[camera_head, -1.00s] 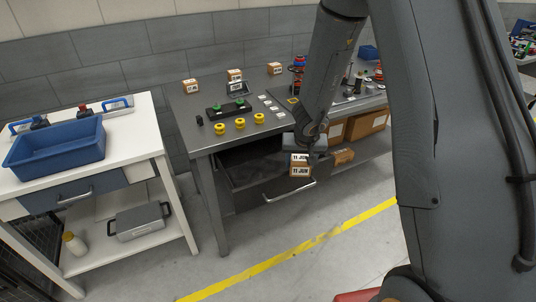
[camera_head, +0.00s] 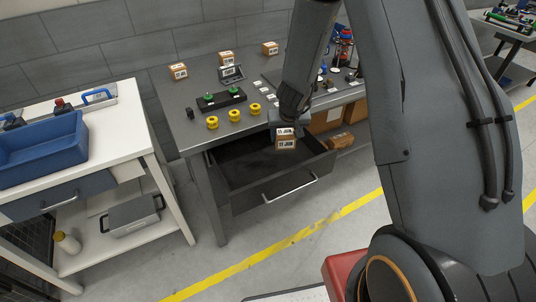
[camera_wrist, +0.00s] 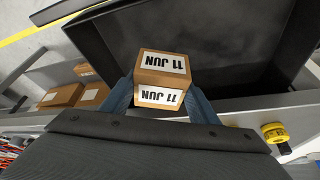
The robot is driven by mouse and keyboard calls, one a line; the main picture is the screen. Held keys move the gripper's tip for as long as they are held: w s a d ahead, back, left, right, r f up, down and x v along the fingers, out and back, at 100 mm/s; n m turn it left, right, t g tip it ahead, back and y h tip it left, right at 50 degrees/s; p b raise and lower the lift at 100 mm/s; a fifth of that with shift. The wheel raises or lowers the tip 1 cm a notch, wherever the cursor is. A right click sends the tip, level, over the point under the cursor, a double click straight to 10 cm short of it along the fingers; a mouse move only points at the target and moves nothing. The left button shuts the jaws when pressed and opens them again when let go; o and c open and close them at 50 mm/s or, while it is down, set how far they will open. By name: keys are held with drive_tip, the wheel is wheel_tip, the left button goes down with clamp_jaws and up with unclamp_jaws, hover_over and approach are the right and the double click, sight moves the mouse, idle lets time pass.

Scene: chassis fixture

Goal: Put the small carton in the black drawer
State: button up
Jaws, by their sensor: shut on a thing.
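The small carton (camera_head: 285,140) is a brown box with white date labels, and it also shows in the wrist view (camera_wrist: 163,76). My gripper (camera_head: 285,130) is shut on it, with one blue-grey finger on each side in the wrist view (camera_wrist: 160,97). The black drawer (camera_head: 240,193) under the grey table is pulled open, and its inside looks empty. In the head view the carton appears over the drawer's right part. In the wrist view the drawer (camera_wrist: 272,50) lies behind and below the carton.
The grey table (camera_head: 195,133) above the drawer carries yellow spools (camera_head: 235,115), a black block with green parts (camera_head: 222,98) and several other cartons (camera_head: 179,71). More cartons (camera_head: 341,141) lie on the shelf right of the drawer. A white table with a blue bin (camera_head: 45,150) stands left.

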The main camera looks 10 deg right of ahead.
sight(285, 143)
drive_tip(key=f+b, duration=0.4)
drive_tip(key=b, duration=0.1)
drive_tip(key=shift+w+d+f, duration=0.1)
drive_tip(key=shift+d+f, duration=0.05)
drive_tip(key=shift+d, duration=0.05)
wheel_tip(285, 143, down, 6)
drive_tip(key=b, duration=0.6)
drive_tip(key=shift+r, duration=0.25)
drive_tip(key=shift+f, duration=0.1)
drive_tip(key=o, duration=1.3)
